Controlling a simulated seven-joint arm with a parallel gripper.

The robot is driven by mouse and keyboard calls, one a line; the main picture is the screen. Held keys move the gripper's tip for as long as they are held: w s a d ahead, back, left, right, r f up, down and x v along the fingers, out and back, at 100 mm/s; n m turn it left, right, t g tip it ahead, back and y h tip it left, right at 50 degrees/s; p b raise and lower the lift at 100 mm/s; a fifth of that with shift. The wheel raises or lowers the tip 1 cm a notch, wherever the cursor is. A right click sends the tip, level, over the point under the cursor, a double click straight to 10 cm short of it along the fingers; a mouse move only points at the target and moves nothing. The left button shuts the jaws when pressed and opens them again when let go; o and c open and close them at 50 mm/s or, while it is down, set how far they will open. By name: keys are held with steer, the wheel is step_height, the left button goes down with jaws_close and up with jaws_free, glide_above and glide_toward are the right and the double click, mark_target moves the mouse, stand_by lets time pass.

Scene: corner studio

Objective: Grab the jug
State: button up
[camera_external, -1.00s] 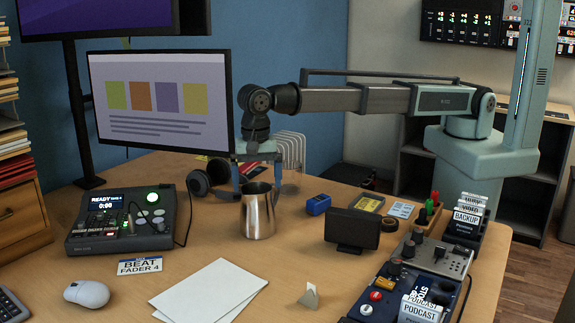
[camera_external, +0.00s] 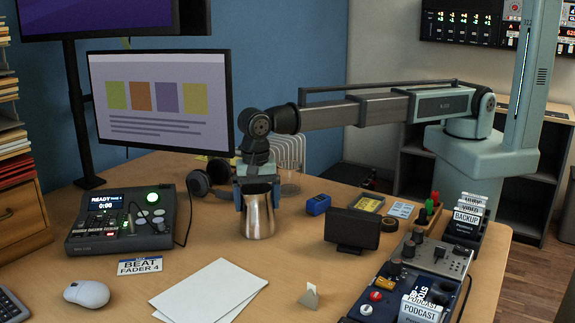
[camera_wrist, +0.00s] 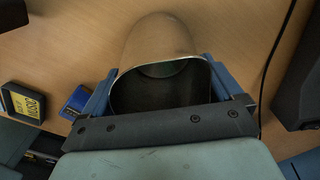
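The jug (camera_external: 258,217) is a shiny steel pitcher standing upright on the desk, near the middle of the external view. My gripper (camera_external: 257,200) is down at its upper part, with one blue finger on each side of the body. In the wrist view the jug (camera_wrist: 160,38) lies between the two fingers of my gripper (camera_wrist: 165,92), its open mouth facing the camera. The fingers are spread about as wide as the jug. I cannot tell whether they press on it or only stand around it. Part of the rim is hidden behind the gripper.
Headphones (camera_external: 197,181) lie left of the jug, and a mixer console (camera_external: 125,222) is further left. A blue box (camera_external: 318,204) and a small dark screen (camera_external: 352,230) stand to the right. White paper (camera_external: 212,290) lies in front. A monitor (camera_external: 160,103) stands behind.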

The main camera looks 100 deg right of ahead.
steer(key=c, duration=0.9)
steer(key=shift+c, duration=0.3)
steer(key=shift+r, duration=0.2)
